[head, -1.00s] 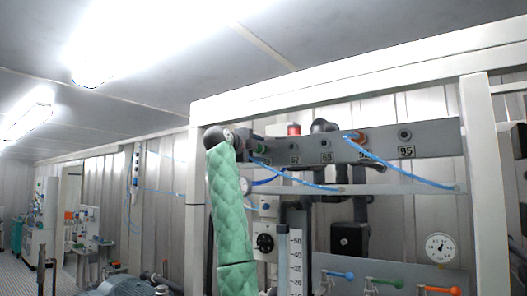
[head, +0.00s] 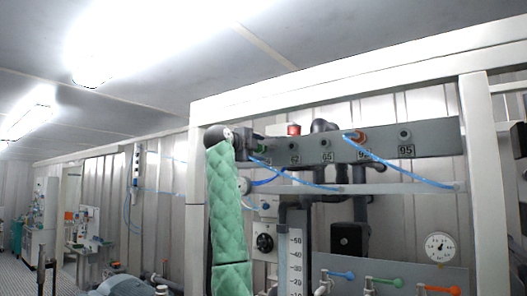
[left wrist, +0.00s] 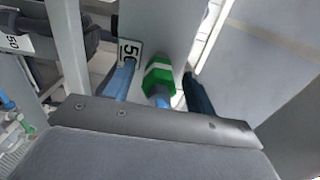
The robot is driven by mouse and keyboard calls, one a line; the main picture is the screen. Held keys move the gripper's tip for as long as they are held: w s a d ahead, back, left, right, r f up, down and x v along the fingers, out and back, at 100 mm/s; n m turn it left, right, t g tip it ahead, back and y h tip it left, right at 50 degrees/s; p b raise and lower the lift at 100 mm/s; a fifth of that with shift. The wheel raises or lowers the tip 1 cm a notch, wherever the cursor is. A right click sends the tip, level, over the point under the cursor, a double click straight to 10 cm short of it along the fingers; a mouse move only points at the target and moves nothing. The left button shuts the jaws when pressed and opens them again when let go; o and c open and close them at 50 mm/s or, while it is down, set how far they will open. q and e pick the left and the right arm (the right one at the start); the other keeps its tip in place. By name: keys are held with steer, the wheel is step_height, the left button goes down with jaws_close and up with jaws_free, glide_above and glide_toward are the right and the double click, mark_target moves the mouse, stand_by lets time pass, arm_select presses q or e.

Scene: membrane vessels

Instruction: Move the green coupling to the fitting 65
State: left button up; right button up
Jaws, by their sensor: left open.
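The green coupling (left wrist: 158,73) sits at the panel near a plate ending in 5 in the left wrist view, with a blue hose running from it. In the head view the green coupling (head: 261,139) is partly hidden by my left gripper (head: 250,146). In the left wrist view my left gripper (left wrist: 160,84) is open, with one finger on each side of the coupling; contact cannot be told. Fitting 65 (head: 325,143) is a dark, empty-looking port above its number plate, right of the coupling. My right gripper is not in view.
A grey panel (head: 440,136) carries a row of numbered fittings. An orange-red coupling (head: 359,136) sits right of fitting 65. Blue hoses (head: 415,178) droop in front of a pale rail. A white frame post (head: 483,190) stands at right.

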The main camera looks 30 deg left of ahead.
arm_select(q)
steer(key=shift+c, duration=0.2)
jaws_close()
steer(key=shift+f, duration=0.1)
steer(key=shift+s, duration=0.15)
steer(key=shift+s+a+b, duration=0.15)
steer(key=shift+s+b, duration=0.25)
steer(key=shift+s, duration=0.35)
steer(key=shift+s, duration=0.1)
steer(key=shift+s+b, duration=0.45)
steer(key=shift+s, duration=0.25)
